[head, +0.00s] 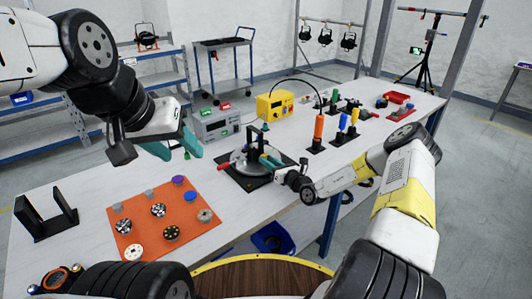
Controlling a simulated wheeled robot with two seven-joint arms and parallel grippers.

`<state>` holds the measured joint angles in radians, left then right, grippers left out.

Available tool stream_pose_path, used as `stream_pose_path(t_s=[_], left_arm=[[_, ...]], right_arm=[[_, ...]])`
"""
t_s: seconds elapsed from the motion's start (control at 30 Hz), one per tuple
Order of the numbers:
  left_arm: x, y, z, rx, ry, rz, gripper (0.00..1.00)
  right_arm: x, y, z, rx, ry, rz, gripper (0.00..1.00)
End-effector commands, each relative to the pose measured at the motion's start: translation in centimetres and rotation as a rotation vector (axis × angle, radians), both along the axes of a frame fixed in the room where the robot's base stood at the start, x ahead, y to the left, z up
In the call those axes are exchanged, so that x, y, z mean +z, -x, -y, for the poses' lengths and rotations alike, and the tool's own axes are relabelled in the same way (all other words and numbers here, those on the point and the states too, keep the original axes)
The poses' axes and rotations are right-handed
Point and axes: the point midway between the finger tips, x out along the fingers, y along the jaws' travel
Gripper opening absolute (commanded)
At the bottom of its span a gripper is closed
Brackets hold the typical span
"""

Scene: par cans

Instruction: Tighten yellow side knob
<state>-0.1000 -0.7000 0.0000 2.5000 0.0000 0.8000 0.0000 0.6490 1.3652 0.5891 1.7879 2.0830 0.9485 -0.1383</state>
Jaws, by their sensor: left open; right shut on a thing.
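A silver and black fixture (240,160) stands on a black mat (254,182) near the middle of the table. A red-tipped part sticks out at its left. I cannot clearly make out a yellow side knob; it may be hidden by my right gripper. My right gripper (268,161) reaches in from the right and is shut on a small part at the fixture's right side. That part is too small and covered to identify. My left gripper (176,148) is open and empty, above the table to the left of the fixture.
An orange mat (128,222) with several small round parts lies at the front left, beside a black stand (42,222). A grey device (217,124) and a yellow device (275,105) stand behind the fixture. Orange, blue and yellow screwdrivers (318,127) stand to its right.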

Motion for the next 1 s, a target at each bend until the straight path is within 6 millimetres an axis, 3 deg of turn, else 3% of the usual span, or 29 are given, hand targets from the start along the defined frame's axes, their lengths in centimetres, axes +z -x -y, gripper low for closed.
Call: stream_pose_path(t_s=[0.73,0.77,0.8,0.87,1.0], left_arm=[[0.0,0.0,0.0,0.0,0.0,0.0,0.5],[0.0,0.0,0.0,0.0,0.0,0.0,0.5],[0.0,0.0,0.0,0.0,0.0,0.0,0.5],[0.0,0.0,0.0,0.0,0.0,0.0,0.5],[0.0,0.0,0.0,0.0,0.0,0.0,0.5]], right_arm=[[-0.07,0.01,0.07,-0.001,-0.079,-0.06,0.0],[-0.07,0.01,0.07,-0.001,-0.079,-0.06,0.33],[-0.07,0.01,0.07,-0.001,-0.079,-0.06,0.41],[-0.06,0.01,0.08,-0.001,-0.079,-0.06,0.5],[-0.04,0.0,0.05,-0.001,-0.079,-0.058,0.5]])
